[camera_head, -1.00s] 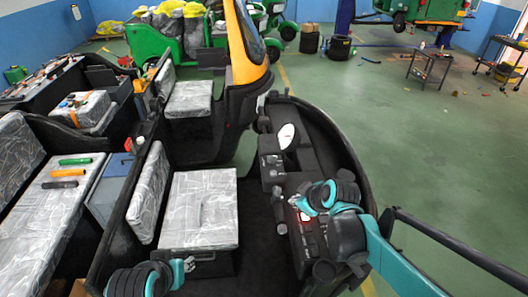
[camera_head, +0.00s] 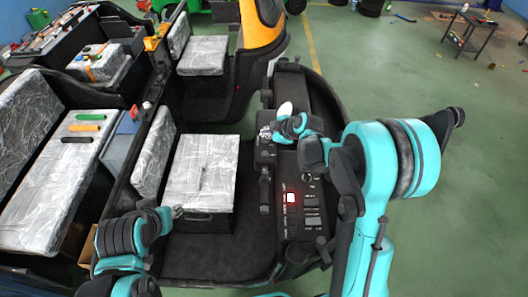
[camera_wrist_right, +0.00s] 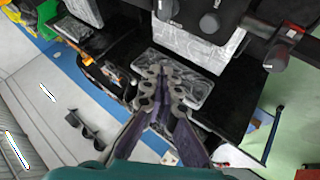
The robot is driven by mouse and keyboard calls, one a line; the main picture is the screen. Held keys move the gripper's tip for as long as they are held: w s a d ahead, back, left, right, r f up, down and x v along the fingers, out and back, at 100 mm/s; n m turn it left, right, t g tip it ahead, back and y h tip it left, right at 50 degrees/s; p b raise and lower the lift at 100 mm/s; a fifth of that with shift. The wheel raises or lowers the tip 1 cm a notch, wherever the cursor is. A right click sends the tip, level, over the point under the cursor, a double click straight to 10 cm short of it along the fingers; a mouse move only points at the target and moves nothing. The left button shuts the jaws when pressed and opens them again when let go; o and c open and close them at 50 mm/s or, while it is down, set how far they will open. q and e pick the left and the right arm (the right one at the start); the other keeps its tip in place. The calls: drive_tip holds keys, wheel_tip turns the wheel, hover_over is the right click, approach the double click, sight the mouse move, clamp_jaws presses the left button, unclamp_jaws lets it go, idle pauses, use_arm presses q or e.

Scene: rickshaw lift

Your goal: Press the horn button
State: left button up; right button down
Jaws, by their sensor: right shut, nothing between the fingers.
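The dark control panel (camera_head: 305,215) of the rickshaw dashboard carries a red-lit button (camera_head: 291,198) and several dark switches with small labels. I cannot read which switch is the horn button. My right gripper (camera_head: 266,134) is shut and empty, above the upper part of the dashboard, beyond the red-lit button. In the right wrist view its fingertips (camera_wrist_right: 160,72) are together in front of a grey seat, and a dark panel with knobs (camera_wrist_right: 195,14) shows at the top. My left gripper (camera_head: 178,211) is over the front edge of the driver's seat; its fingers are too small to judge.
The driver's grey patterned seat (camera_head: 200,172) lies left of the dashboard. A dark lever (camera_head: 264,190) stands beside the control panel. The rear bench (camera_head: 65,160) holds green, orange and black sticks. Open green floor (camera_head: 450,220) lies to the right.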

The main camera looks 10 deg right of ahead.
drive_tip(key=shift+f, duration=0.1)
drive_tip(key=b, duration=0.6)
hover_over(266, 155)
wheel_tip(266, 155, down, 8)
drive_tip(key=shift+w+r, duration=0.1)
drive_tip(key=shift+r, duration=0.05)
drive_tip(key=shift+f, duration=0.5)
drive_tip(key=shift+b, duration=0.35)
drive_tip(key=shift+f+b, duration=0.4)
drive_tip(key=shift+f+b, duration=0.45)
drive_tip(key=shift+b, duration=0.1)
idle(0.8)
drive_tip(key=shift+r, duration=0.2)
drive_tip(key=shift+r+p, duration=0.5)
drive_tip(key=shift+r, duration=0.2)
